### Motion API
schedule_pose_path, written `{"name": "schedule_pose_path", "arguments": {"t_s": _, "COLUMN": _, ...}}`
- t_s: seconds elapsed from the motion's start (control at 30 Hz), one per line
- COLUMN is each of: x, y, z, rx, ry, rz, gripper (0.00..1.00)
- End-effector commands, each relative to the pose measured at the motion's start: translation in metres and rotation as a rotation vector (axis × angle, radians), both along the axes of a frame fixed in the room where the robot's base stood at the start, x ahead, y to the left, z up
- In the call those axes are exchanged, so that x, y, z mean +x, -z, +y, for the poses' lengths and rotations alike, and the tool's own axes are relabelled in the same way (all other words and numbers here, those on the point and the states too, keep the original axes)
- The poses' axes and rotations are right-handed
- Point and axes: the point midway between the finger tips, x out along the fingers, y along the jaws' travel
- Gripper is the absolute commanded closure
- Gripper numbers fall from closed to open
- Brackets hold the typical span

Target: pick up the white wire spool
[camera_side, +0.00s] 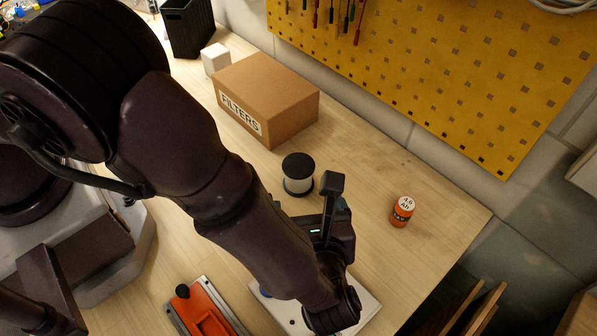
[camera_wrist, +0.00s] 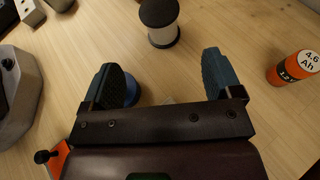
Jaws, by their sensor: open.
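The white wire spool (camera_side: 298,184) stands upright on the wooden bench, with a white middle and a black flange on top. In the wrist view the spool (camera_wrist: 162,36) is at the top centre, beyond my fingertips and between their lines. My gripper (camera_wrist: 160,66) is open, with its two dark blue fingers apart and no object held. In the side view my gripper is just to the right of and nearer than the spool, and its fingertips are hard to make out.
An orange battery (camera_side: 402,211) stands right of my gripper. A cardboard FILTERS box (camera_side: 268,95) is behind the spool, with a white block (camera_side: 215,59) beside it. An orange tool (camera_side: 205,315) lies at the front. A blue round thing (camera_wrist: 132,91) is partly hidden by my left finger.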

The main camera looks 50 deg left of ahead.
Motion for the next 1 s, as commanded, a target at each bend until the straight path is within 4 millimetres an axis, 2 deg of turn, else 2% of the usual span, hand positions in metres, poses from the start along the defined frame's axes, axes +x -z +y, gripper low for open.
{"name": "schedule_pose_path", "arguments": {"t_s": 0.13, "x": 0.008, "y": 0.009, "z": 0.012, "rx": 0.014, "ry": 0.010, "rz": 0.000, "gripper": 0.15}}
{"name": "schedule_pose_path", "arguments": {"t_s": 0.4, "x": 0.033, "y": 0.027, "z": 0.049, "rx": 0.010, "ry": 0.006, "rz": 0.002, "gripper": 0.15}}
{"name": "schedule_pose_path", "arguments": {"t_s": 0.67, "x": 0.044, "y": 0.033, "z": 0.065, "rx": 0.009, "ry": 0.006, "rz": 0.001, "gripper": 0.15}}
{"name": "schedule_pose_path", "arguments": {"t_s": 0.83, "x": 0.058, "y": 0.039, "z": 0.086, "rx": 0.010, "ry": 0.004, "rz": 0.002, "gripper": 0.15}}
{"name": "schedule_pose_path", "arguments": {"t_s": 1.0, "x": 0.068, "y": 0.046, "z": 0.098, "rx": 0.008, "ry": 0.006, "rz": 0.001, "gripper": 0.15}}
